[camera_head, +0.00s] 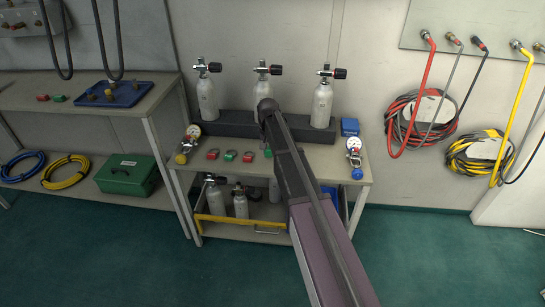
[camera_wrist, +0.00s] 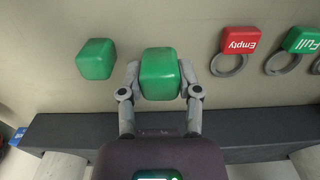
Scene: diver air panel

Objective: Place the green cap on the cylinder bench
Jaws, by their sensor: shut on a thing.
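My gripper (camera_wrist: 160,80) is shut on a green cap (camera_wrist: 160,73), a rounded block, with one finger on each side. The cap is over or on the pale top of the cylinder bench (camera_wrist: 55,95); I cannot tell whether it touches. A second green cap (camera_wrist: 96,59) lies on the bench to its left in the wrist view. In the head view my arm covers the gripper and part of the cylinder bench (camera_head: 225,171). A small green piece (camera_head: 267,152) shows just left of the arm; I cannot tell which cap it is.
A red "Empty" tag (camera_wrist: 240,40) and a green "Full" tag (camera_wrist: 302,40) with rings lie beside the held cap. A dark rack (camera_head: 235,124) holds three cylinders along the back. Gauges (camera_head: 193,131) stand at both bench ends. The left table holds a blue tray (camera_head: 125,92).

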